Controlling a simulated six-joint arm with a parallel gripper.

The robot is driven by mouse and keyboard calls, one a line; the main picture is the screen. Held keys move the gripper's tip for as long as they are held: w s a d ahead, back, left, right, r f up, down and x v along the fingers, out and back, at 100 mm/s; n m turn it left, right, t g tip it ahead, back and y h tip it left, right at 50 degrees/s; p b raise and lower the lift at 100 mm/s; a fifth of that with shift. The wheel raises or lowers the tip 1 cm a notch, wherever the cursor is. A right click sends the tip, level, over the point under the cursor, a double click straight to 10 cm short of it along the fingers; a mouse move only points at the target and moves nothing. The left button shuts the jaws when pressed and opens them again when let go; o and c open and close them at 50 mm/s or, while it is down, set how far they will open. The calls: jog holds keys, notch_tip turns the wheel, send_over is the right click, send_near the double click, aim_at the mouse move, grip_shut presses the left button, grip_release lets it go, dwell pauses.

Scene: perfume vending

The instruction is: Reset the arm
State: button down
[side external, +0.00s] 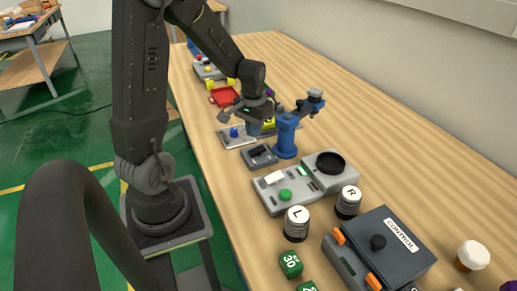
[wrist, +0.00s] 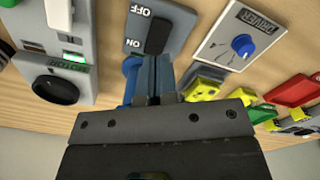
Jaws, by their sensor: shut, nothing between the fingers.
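My arm stands at the left in the side view and reaches over the wooden table. My gripper (side external: 262,124) hangs over the middle of the table, close to the blue stand and the dark switch box. In the wrist view my gripper (wrist: 154,75) is shut, its two grey fingers together with nothing between them. Its tips point at the OFF/ON switch box (wrist: 156,28), which has a black rocker. The gap between tips and box is hard to judge.
A blue stand (side external: 287,136) is beside my gripper. Around it are a driver panel with blue knob (wrist: 238,42), a grey device with green button (side external: 285,195), L (side external: 296,224) and R cylinders (side external: 348,201), a control box (side external: 383,250), a red tray (side external: 224,97).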

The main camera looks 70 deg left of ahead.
jog(key=shift+r, duration=0.6)
jog(key=s+d+r+m+t, duration=0.2)
jog(key=s+d+r+m, duration=0.1)
jog(key=d+r, duration=0.4)
jog(key=s+d+r+m+t, duration=0.3)
jog(key=s+d+r, duration=0.2)
jog(key=d, duration=0.8)
jog(key=shift+s+r+t, duration=0.3)
jog(key=shift+r, duration=1.2)
